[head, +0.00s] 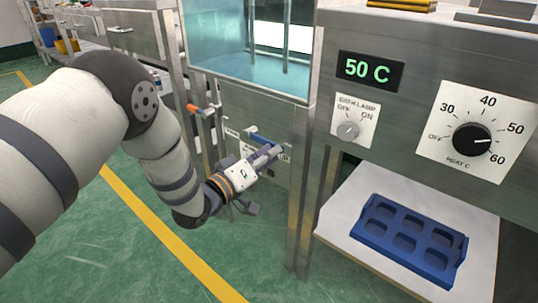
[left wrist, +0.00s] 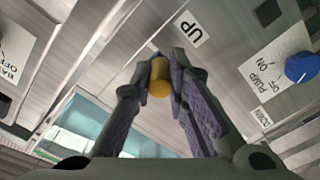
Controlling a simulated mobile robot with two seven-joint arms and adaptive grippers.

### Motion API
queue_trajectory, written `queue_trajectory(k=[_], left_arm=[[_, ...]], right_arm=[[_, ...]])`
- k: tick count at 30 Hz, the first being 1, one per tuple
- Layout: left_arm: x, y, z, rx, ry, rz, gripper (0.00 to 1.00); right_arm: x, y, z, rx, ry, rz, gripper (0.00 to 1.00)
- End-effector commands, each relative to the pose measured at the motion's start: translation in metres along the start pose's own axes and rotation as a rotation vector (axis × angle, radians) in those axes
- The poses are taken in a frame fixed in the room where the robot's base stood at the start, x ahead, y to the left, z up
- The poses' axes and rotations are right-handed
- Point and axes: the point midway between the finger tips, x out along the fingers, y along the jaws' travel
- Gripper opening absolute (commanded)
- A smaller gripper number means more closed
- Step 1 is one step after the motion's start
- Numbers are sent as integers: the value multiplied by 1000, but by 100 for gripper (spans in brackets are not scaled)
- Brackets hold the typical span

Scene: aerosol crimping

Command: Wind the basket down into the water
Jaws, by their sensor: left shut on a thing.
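My left gripper (head: 274,152) reaches the front panel below the water tank. In the left wrist view its fingers (left wrist: 160,80) are shut on a small yellow cylindrical handle (left wrist: 159,78), between the UP label (left wrist: 190,27) and the DOWN label (left wrist: 262,117). In the head view the fingers cover this handle. The tank (head: 245,70) has a glass front with pale blue water inside. Thin upright rods (head: 286,35) show in it, but I cannot make out the basket. My right gripper is not in view.
A blue tray (head: 408,240) with several recesses lies on a white shelf at right. Above it are a 50 C display (head: 370,70), a lamp switch (head: 348,130) and a heat dial (head: 471,138). An orange-tipped lever (head: 203,109) sticks out left of my gripper. Green floor lies open below.

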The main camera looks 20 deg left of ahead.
Motion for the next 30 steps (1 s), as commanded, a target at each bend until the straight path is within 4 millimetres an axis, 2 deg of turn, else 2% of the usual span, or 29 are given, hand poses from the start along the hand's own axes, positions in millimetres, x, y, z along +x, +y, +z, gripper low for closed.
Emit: queue_trajectory(k=[17,30], left_arm=[[0,11,-13,-117,6,3,0],[0,29,-51,-493,10,5,0]], right_arm=[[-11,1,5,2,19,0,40],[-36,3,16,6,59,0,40]])
